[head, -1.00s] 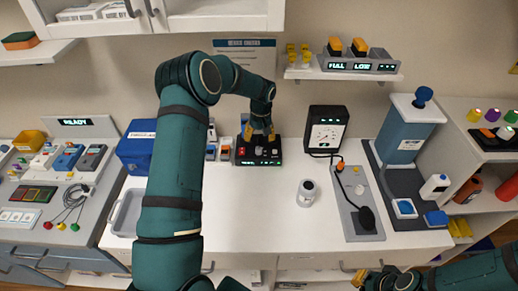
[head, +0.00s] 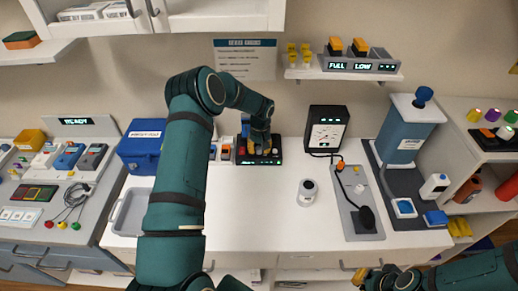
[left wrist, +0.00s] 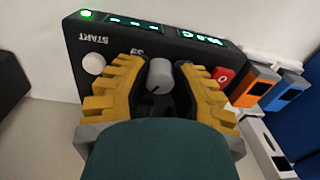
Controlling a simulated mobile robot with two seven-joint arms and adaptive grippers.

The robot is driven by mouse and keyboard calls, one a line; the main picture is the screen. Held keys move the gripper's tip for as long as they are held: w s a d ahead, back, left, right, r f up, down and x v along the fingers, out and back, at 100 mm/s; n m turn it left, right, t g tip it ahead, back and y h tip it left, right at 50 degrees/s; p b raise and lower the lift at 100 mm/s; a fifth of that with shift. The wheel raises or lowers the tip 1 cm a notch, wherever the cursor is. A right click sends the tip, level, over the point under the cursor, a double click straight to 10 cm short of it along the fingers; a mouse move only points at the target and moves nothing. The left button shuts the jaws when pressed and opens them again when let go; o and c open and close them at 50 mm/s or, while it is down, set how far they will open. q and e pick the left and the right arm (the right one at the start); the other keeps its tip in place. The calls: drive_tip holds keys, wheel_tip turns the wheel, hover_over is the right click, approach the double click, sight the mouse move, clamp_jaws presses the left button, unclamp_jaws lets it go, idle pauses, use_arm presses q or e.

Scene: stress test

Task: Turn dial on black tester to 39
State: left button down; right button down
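The black tester (head: 276,154) stands on the white counter against the wall. In the left wrist view the tester (left wrist: 105,38) shows upside down, with a lit green display, a white START button (left wrist: 93,63) and a red button (left wrist: 222,76). Its grey dial (left wrist: 159,75) has a dark pointer mark. A small marking by the dial looks like 39, partly hidden. My left gripper (head: 259,149) is over the tester, its yellow fingers (left wrist: 160,82) on both sides of the dial, with narrow gaps showing.
A white jar (head: 307,192) stands on the counter right of the tester. A black meter (head: 327,129) and a grey panel with a cable (head: 357,198) are further right. Orange and blue devices (left wrist: 270,88) sit close beside the tester. The front counter middle is clear.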

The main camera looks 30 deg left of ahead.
idle(0.4)
use_arm(q)
drive_tip(key=m+b, duration=0.2)
drive_tip(key=m, duration=0.1)
drive_tip(key=shift+f, duration=0.15)
drive_tip(key=m+b, duration=0.2)
drive_tip(key=m, duration=0.3)
drive_tip(key=m+b, duration=0.1)
drive_tip(key=m, duration=0.3)
drive_tip(key=shift+s, duration=0.1)
drive_tip(key=m, duration=0.5)
drive_tip(key=shift+a+m, duration=0.1)
drive_tip(key=shift+m, duration=0.3)
drive_tip(key=c, duration=0.7)
unclamp_jaws()
drive_tip(key=shift+t, duration=0.3)
drive_tip(key=shift+c, duration=0.2)
drive_tip(key=shift+r, duration=0.2)
